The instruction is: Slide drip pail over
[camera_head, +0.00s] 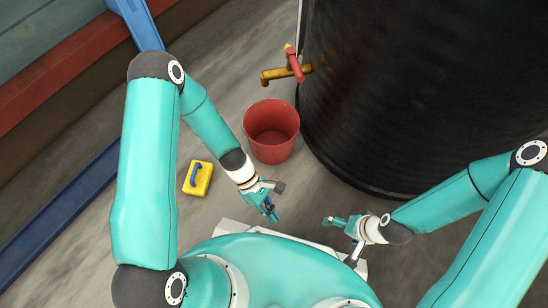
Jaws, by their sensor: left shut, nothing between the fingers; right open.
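A red pail (271,131) stands upright on the grey floor, left of a large black tank. It looks empty. A brass tap (286,72) with a red handle sticks out of the tank above and behind the pail. My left gripper (271,215) is shut and empty, in front of the pail and apart from it. My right gripper (333,222) is open and empty, further right, in front of the tank, also apart from the pail.
The black tank (420,90) fills the back right. A yellow block with a blue handle (198,178) lies on the floor left of the pail. A blue beam (62,215) runs along the left.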

